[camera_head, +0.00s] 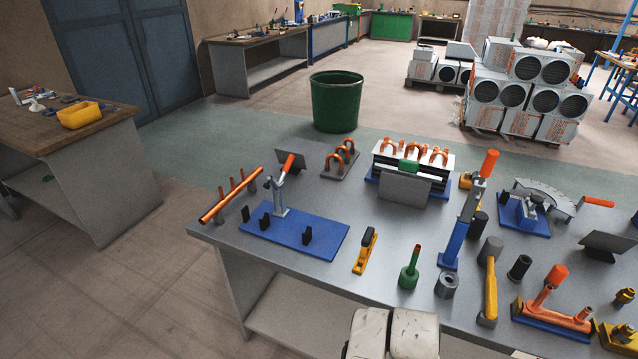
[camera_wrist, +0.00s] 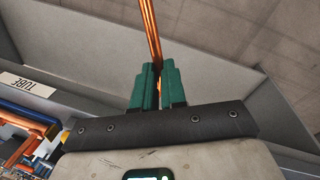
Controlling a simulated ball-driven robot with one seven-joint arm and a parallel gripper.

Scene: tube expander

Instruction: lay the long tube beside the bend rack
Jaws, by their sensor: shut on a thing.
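My gripper (camera_wrist: 158,84) shows in the wrist view with its two green fingers shut on a long thin copper tube (camera_wrist: 151,30). The tube runs up from between the fingers and out of the top of that view, so its far end is hidden. In the camera_head view my fingers and the held tube do not show. The bend rack (camera_head: 328,174) seems to be the small dark plate with orange U-bends (camera_head: 340,152) standing on it, at the far side of the bench. A clear strip of bench lies on its right, before the finned block.
The grey bench (camera_head: 330,205) is crowded. A finned block with U-bends (camera_head: 412,165), a lever tool on a blue plate (camera_head: 300,232), a copper pipe with upright stubs (camera_head: 222,203) and a hammer (camera_head: 490,285) stand on it. A TUBE label (camera_wrist: 28,84) shows in the wrist view.

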